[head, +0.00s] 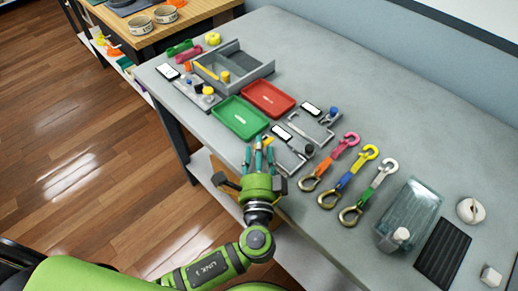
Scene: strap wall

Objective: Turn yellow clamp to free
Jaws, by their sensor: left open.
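My left gripper (259,158) is at the front edge of the grey table, its teal fingers spread and empty, pointing toward the green tray. A small yellow knob (208,90) sits on a grey fixture at the table's far left, well beyond the gripper; this may be the yellow clamp, but its setting is too small to tell. A yellow hook (369,153) on a blue and yellow strap lies to the right of the gripper, apart from it. A small yellow piece also shows just beyond the fingers. My right gripper is not in view.
A green tray (240,118), a red tray (268,98) and a grey divided box (239,67) stand beyond the gripper. Pink (343,143) and white (388,168) hooks flank the yellow one. A clear bin (414,207) stands at right. The table's back strip is clear.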

